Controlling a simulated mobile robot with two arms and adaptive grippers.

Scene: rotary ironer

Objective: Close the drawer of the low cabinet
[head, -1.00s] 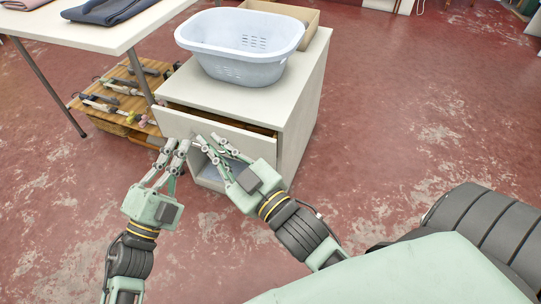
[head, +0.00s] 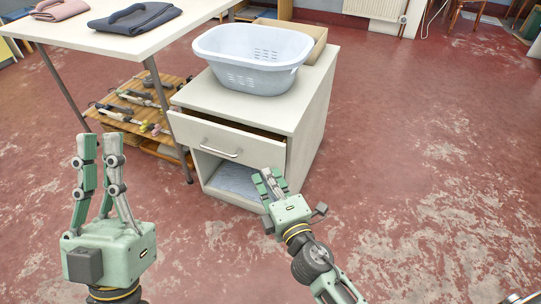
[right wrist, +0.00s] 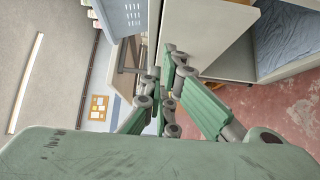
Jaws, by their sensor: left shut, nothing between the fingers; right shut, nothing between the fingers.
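The low cabinet (head: 312,125) is white, with a drawer (head: 225,139) under its top. The drawer stands partly out, with a dark gap along its upper edge. Its bar handle (head: 221,153) is free of both grippers. My right gripper (head: 267,178) is shut and empty, just below the drawer front's right end; contact cannot be told. In the right wrist view its fingers (right wrist: 172,58) are near a pale panel. My left gripper (head: 100,142) is shut and empty, fingers up, left of the cabinet and well apart from the drawer.
A pale laundry basket (head: 252,72) and a cardboard box (head: 305,38) stand on the cabinet. Its open lower compartment holds bluish cloth (head: 235,181). A white table (head: 165,22) with folded cloths and a wooden rack (head: 140,105) are at the left. The floor at the right is clear.

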